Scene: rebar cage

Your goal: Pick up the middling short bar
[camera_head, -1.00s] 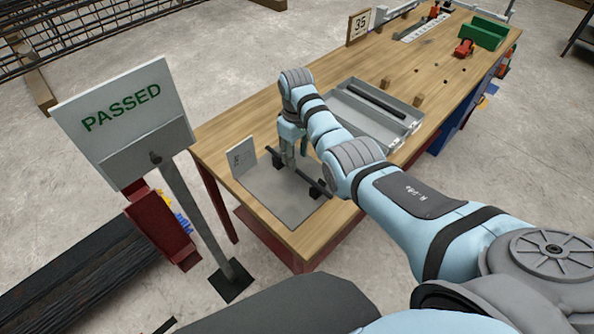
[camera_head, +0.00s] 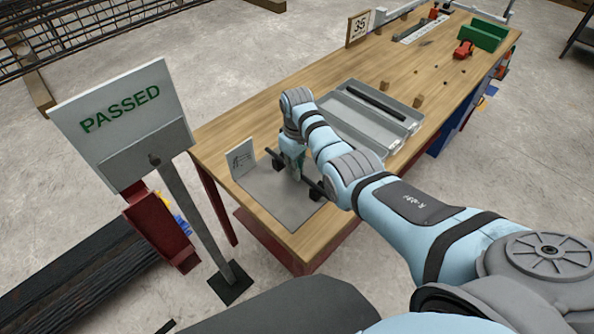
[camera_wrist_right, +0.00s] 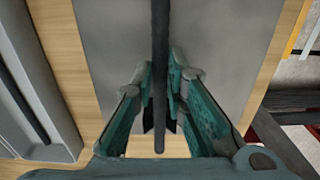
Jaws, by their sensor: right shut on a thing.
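A thin dark bar (camera_head: 312,183) extends across the grey plate (camera_head: 262,192) at the near end of the wooden table, by two small black supports (camera_head: 316,194). My right gripper (camera_head: 296,172) reaches down to it from above. In the right wrist view, the bar (camera_wrist_right: 160,40) runs between the two green fingers (camera_wrist_right: 161,92), which are closed on it from both sides. I cannot tell whether the bar rests on the supports or is slightly raised. Another dark bar (camera_head: 377,100) lies in the grey tray (camera_head: 341,115). My left gripper is out of view.
A small upright card (camera_head: 241,158) stands at the plate's back left. A "PASSED" sign (camera_head: 120,108) on a post stands left of the table. Small wooden blocks (camera_head: 418,101), a "35" sign (camera_head: 358,27) and a green bin (camera_head: 487,36) are farther along the table.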

